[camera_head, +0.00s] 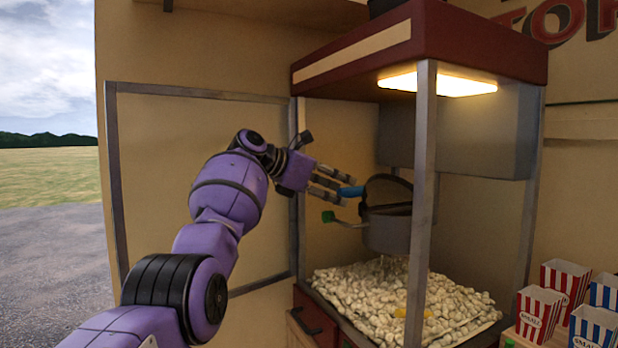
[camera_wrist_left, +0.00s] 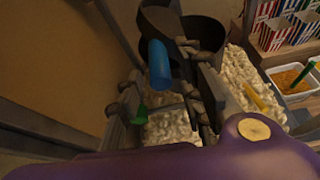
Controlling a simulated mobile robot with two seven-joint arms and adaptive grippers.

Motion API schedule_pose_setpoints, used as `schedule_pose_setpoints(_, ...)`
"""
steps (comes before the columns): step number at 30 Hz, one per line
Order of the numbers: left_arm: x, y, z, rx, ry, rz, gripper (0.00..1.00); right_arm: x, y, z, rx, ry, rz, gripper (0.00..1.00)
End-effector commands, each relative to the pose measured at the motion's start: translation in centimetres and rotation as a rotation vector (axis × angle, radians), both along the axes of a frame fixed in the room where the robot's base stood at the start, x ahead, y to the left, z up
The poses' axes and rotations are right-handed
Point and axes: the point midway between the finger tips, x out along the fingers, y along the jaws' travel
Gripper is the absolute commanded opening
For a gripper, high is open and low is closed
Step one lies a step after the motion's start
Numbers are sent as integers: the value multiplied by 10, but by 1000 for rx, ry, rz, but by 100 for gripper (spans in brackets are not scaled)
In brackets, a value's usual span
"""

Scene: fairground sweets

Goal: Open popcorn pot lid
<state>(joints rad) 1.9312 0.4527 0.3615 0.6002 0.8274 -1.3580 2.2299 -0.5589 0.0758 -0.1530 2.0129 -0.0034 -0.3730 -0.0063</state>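The grey metal popcorn pot (camera_head: 385,234) hangs inside the popcorn machine; it also shows in the left wrist view (camera_wrist_left: 205,32). Its dark lid (camera_head: 378,188) stands tilted up, with an opening showing between lid and pot. The lid's blue handle (camera_head: 351,191) points left toward my left gripper (camera_head: 330,186). In the left wrist view the blue handle (camera_wrist_left: 158,64) lies between the spread fingers. The fingers look open; whether they touch the handle I cannot tell. A green-ended lever (camera_head: 328,216) sticks out left of the pot, below the fingers. My right gripper is not in view.
The popcorn machine's grey front post (camera_head: 423,200) stands right of the pot. A bed of popcorn (camera_head: 370,290) lies below it. Striped boxes (camera_head: 540,312) stand at the lower right. A white tub (camera_wrist_left: 292,76) shows in the wrist view.

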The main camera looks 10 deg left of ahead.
Motion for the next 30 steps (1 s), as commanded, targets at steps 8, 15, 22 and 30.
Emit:
schedule_pose_setpoints(8, -32, 43, 22, 1, -4, 4, 34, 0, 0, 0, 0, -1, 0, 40)
schedule_pose_setpoints(15, -45, 60, 31, 1, 1, 2, 34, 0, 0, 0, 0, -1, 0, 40)
schedule_pose_setpoints(22, -47, 61, 31, 1, 2, 1, 34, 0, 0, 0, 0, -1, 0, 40)
schedule_pose_setpoints(30, -38, 67, -1, 51, -13, 15, 34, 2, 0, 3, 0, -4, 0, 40)
